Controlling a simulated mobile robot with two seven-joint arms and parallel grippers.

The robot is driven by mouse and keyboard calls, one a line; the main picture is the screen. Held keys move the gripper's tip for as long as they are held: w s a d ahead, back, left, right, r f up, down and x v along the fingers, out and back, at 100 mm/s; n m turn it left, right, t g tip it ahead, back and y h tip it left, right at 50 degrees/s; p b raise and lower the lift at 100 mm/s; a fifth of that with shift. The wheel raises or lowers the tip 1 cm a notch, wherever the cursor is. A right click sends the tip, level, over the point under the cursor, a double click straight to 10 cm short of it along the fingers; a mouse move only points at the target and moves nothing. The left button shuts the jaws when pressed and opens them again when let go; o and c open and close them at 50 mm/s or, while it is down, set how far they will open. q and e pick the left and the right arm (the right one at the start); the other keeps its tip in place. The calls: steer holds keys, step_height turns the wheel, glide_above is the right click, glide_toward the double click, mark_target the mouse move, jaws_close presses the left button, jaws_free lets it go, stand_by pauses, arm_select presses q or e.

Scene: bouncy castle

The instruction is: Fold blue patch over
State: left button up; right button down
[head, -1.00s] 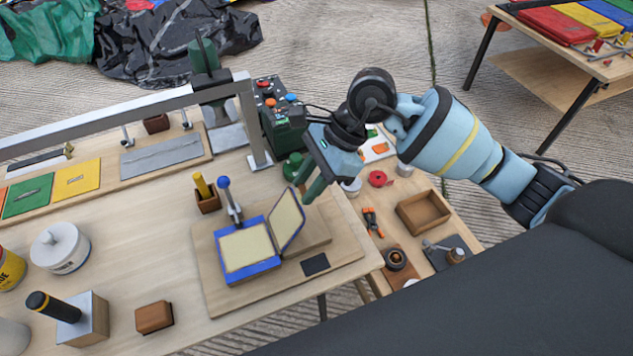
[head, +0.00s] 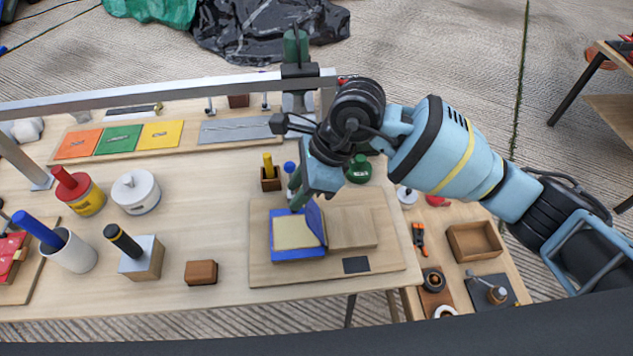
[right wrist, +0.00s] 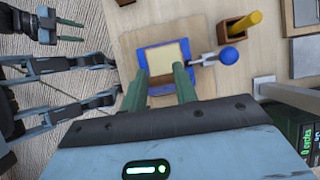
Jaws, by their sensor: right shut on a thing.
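The blue patch (head: 284,252) lies on a wooden board. It is a blue-edged square with a cream face. Its blue flap (head: 316,222) stands upright along the right edge of the cream face, by my fingers. My right gripper (head: 297,196) is over the patch's far right corner, shut on the blue flap. In the right wrist view, the gripper (right wrist: 157,88) has its two green fingers on either side of the near edge of the patch (right wrist: 165,45); the pinched part is hard to make out. My left gripper is not seen in the head view.
A blue-knobbed clamp (right wrist: 228,56) stands at the patch's far edge, next to a holder with a yellow stick (head: 268,165). A raised wooden block (head: 352,228) lies right of the patch. A metal bar (head: 150,92) crosses behind.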

steer(key=shift+a, duration=0.9)
steer(key=c, duration=1.1)
jaws_free()
steer(key=shift+f, duration=0.15)
steer(key=shift+d, duration=0.1)
steer(key=shift+v, duration=3.9)
